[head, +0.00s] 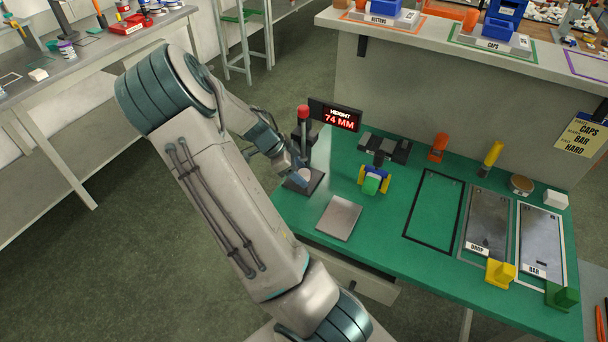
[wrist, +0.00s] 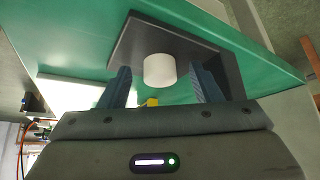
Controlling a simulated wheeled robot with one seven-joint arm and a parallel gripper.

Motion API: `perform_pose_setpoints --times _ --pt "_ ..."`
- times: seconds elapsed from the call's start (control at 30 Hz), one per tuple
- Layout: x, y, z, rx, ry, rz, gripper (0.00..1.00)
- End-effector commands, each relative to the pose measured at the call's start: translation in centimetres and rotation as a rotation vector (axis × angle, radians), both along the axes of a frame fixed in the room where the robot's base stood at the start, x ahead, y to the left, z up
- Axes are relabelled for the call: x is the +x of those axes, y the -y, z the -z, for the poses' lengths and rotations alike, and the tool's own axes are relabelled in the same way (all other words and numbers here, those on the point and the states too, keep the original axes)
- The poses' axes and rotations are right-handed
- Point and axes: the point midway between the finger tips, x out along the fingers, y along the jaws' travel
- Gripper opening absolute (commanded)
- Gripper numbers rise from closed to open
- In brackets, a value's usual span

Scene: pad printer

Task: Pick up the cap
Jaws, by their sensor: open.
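The cap (wrist: 159,70) is a short white cylinder on the dark base plate (wrist: 202,49) of the height gauge. In the head view the cap (head: 305,173) shows as a small pale spot, partly hidden by my gripper (head: 300,179). In the wrist view my gripper (wrist: 163,83) is open. Its two blue-grey fingers stand left and right of the cap, with a visible gap on each side. The cap appears slightly beyond or between the fingertips; exact depth is hard to tell.
The gauge's red-topped post (head: 303,124) and a display reading 74 MM (head: 335,116) stand behind my gripper. A grey plate (head: 339,217) lies nearby on the green bench (head: 390,235).

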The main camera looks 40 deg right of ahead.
Motion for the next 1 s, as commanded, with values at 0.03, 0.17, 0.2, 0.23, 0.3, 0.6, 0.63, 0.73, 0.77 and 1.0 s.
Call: perform_pose_setpoints --times 0.03,0.17,0.2,0.23,0.3,0.6,0.63,0.73,0.77,1.0 --pt "0.0 0.0 0.0 0.0 0.0 0.0 0.58" --pt "0.0 0.0 0.0 0.0 0.0 0.0 0.47" --pt "0.0 0.0 0.0 0.0 0.0 0.0 0.36" --pt "0.0 0.0 0.0 0.0 0.0 -0.001 0.27" --pt "0.0 0.0 0.0 0.0 0.0 -0.001 0.1" --pt "0.0 0.0 -0.1 0.0 0.0 -0.001 0.07" --pt "0.0 0.0 -0.1 0.0 0.0 -0.001 0.07" --pt "0.1 -0.1 -0.3 0.001 0.001 -0.001 0.07" --pt "0.1 -0.1 -0.4 0.001 0.001 -0.001 0.07" --pt "1.6 -2.4 -0.6 0.0 0.0 -0.004 0.07"
